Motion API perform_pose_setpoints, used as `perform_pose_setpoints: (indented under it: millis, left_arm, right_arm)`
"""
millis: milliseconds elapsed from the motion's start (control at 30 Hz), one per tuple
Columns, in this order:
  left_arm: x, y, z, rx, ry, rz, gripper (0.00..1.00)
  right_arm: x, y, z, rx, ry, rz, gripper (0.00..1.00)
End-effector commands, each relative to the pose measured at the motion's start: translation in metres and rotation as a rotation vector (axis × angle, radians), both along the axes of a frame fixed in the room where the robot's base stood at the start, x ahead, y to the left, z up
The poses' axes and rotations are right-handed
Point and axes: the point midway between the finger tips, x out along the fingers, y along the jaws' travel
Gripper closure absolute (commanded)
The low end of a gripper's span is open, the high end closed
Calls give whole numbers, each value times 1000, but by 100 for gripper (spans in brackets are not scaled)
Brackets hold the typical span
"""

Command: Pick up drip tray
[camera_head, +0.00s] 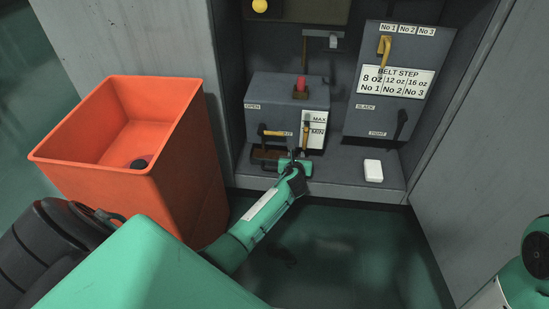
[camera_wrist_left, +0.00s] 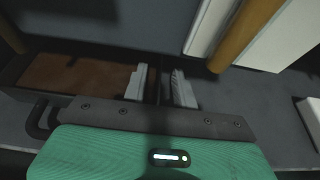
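The drip tray (camera_head: 262,154) sits on the ledge below the grey machine box in the head view. It is a shallow dark tray with a brown inside, and it also shows in the left wrist view (camera_wrist_left: 75,78), with a dark handle loop at its left front. My left gripper (camera_head: 293,156) is at the tray's right end. In the left wrist view its two pale fingers (camera_wrist_left: 161,85) stand apart, with what looks like the tray's dark side wall between them. Whether they touch it I cannot tell. My right gripper is out of view; only part of my right arm shows.
A large orange bin (camera_head: 150,170) with a dark round item inside stands left of the machine. A white block (camera_head: 373,171) lies on the ledge to the right. A yellow-brown upright part (camera_wrist_left: 237,35) rises close behind the left fingers. Cabinet walls flank the recess.

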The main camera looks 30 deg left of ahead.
Motion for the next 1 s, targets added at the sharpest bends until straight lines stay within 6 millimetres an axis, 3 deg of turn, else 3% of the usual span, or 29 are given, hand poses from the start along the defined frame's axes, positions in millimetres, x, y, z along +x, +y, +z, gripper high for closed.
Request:
perform_pose_setpoints:
  millis: [300,433,1000]
  left_arm:
    - [3,1,0,0,0,0,74]
    - [3,1,0,0,0,0,99]
    - [3,4,4,1,0,0,100]
  right_arm:
    - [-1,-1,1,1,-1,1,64]
    - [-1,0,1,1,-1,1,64]
    - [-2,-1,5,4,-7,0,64]
